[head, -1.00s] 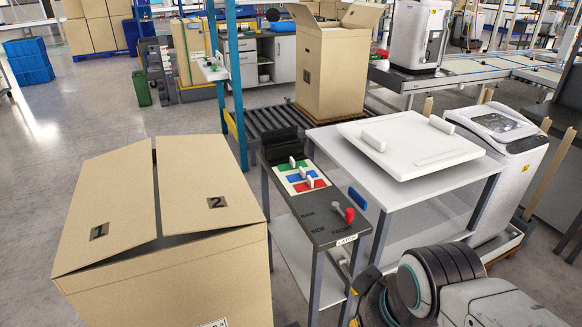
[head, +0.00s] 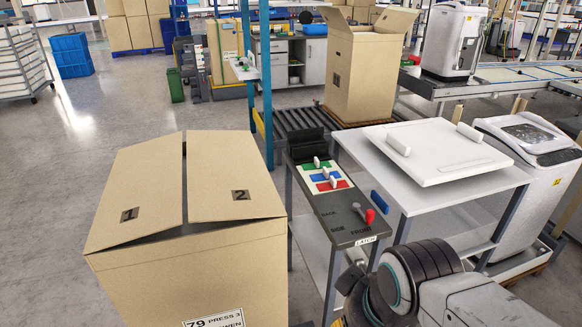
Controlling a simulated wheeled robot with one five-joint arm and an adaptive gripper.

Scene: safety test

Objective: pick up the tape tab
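Several white upright tabs (head: 326,173) stand on a green, blue and red panel on the narrow dark stand. They look like the tape tabs, but I cannot tell for sure. My arm comes in at the bottom right. Its dark end, where my gripper (head: 348,288) seems to be, is at the bottom edge, in front of the stand and well below the tabs. The fingers are not clear, and I see nothing held.
A large cardboard box (head: 190,240) with flaps marked 1 and 2 stands at left. A red-knobbed lever (head: 369,215) is on the stand by a LATCH label. A white table (head: 500,182) holds a white panel (head: 436,150). An open carton (head: 363,75) stands behind.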

